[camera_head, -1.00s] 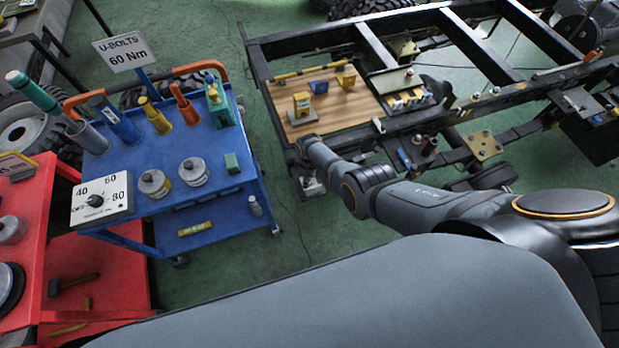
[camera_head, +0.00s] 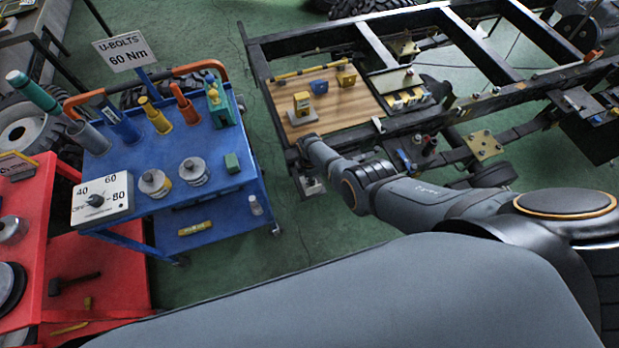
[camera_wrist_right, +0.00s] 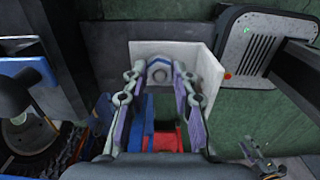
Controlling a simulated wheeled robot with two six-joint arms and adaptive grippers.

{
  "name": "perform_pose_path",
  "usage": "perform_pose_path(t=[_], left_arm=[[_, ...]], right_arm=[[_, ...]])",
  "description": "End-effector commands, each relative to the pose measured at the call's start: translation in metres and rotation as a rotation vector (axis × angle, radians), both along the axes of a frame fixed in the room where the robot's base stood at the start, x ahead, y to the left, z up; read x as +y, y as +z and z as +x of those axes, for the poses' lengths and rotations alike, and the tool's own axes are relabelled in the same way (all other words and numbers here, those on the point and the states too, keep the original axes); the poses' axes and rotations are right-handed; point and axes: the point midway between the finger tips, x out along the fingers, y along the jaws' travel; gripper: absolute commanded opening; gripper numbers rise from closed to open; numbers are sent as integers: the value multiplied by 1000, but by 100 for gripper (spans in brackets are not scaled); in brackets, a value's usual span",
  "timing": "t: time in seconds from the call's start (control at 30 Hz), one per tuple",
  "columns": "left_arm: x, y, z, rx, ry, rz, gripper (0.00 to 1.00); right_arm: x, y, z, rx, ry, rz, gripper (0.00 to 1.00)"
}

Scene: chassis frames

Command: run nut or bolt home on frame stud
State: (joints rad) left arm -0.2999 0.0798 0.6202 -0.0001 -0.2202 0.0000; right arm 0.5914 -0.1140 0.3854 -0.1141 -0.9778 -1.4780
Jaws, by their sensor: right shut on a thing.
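In the right wrist view, a grey round stud end with a bluish nut or bolt head (camera_wrist_right: 160,71) sits against a pale plate (camera_wrist_right: 206,66). My right gripper (camera_wrist_right: 160,78) has its two fingertips on either side of it and is shut on it. The fingers hide part of its sides, so I cannot tell whether it sits flush. In the head view the dark chassis frame (camera_head: 491,46) lies at the upper right. My right arm reaches toward its near left corner, and the gripper is hidden there. My left gripper is not in view.
A wooden board (camera_head: 349,106) with small yellow and blue bins lies on the frame. A blue trolley (camera_head: 150,138) with tools and a "U-BOLTS 60 Nm" sign (camera_head: 122,51) stands at left, beside a red cart (camera_head: 32,263). Green floor is clear between trolley and frame.

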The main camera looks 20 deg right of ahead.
Motion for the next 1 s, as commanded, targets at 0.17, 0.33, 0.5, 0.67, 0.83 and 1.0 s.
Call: perform_pose_path(t=[0.17,0.33,0.5,0.67,0.83,1.0], left_arm=[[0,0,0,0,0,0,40],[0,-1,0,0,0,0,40],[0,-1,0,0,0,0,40],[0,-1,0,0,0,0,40],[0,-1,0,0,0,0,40],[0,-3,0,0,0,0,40]], right_arm=[[0,-1,-2,4,0,0,0],[0,-2,-2,5,-155,-1,0],[0,-2,-2,5,-449,-1,0],[0,-2,-3,5,-529,-2,0],[0,-2,-3,6,-528,-2,0],[0,-3,-3,6,-740,-2,0]])
